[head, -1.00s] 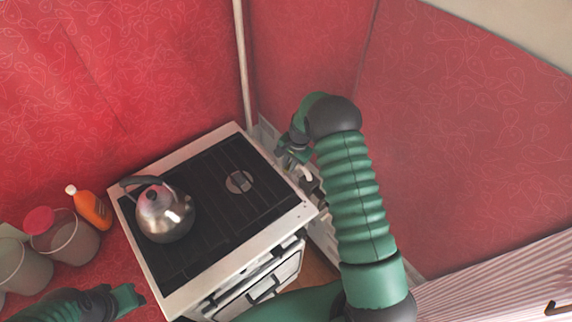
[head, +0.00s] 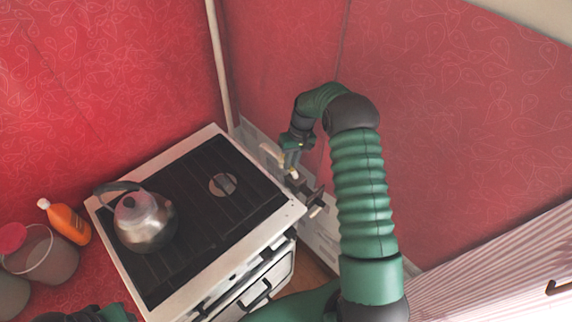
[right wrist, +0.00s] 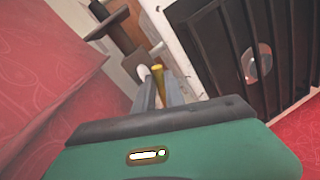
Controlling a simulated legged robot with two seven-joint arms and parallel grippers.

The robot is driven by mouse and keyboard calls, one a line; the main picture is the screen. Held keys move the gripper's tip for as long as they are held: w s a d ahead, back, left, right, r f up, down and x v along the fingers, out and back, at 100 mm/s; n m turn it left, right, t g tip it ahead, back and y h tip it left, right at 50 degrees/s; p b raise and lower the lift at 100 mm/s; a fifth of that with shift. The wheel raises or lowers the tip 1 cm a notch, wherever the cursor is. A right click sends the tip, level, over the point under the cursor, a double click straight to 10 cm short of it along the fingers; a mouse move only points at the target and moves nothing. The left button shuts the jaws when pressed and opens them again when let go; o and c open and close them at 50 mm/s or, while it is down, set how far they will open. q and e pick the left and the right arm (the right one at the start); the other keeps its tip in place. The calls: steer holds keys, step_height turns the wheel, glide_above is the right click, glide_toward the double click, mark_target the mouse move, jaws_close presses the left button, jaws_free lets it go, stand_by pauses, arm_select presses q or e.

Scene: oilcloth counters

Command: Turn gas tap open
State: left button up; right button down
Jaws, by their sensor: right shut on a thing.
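The gas tap shows beside the stove's right side, on pale pipework, with a yellow handle (right wrist: 158,76) in the right wrist view. My right gripper (head: 290,163) reaches down to it between the stove and the red wall. In the right wrist view its fingers (right wrist: 159,88) are shut on the yellow handle. A pale rounded end (right wrist: 141,72) sits just left of the handle. The gripper hides part of the tap in the head view. My left gripper (head: 90,314) is cut off by the bottom edge at the lower left, so its jaws cannot be read.
The white stove (head: 160,302) with a dark top stands left of my right arm. A metal kettle (head: 146,222) sits on its left part. An orange bottle (head: 68,224) and a bin-like container (head: 47,262) stand further left. A vertical pipe (head: 219,65) runs up the corner.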

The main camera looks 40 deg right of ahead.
steer(key=shift+w+d+r+n, duration=0.15)
steer(key=shift+d+n, duration=0.7)
steer(key=shift+n, duration=0.35)
steer(key=c, duration=1.5)
jaws_free()
steer(key=shift+c, duration=0.2)
steer(key=shift+o, duration=0.7)
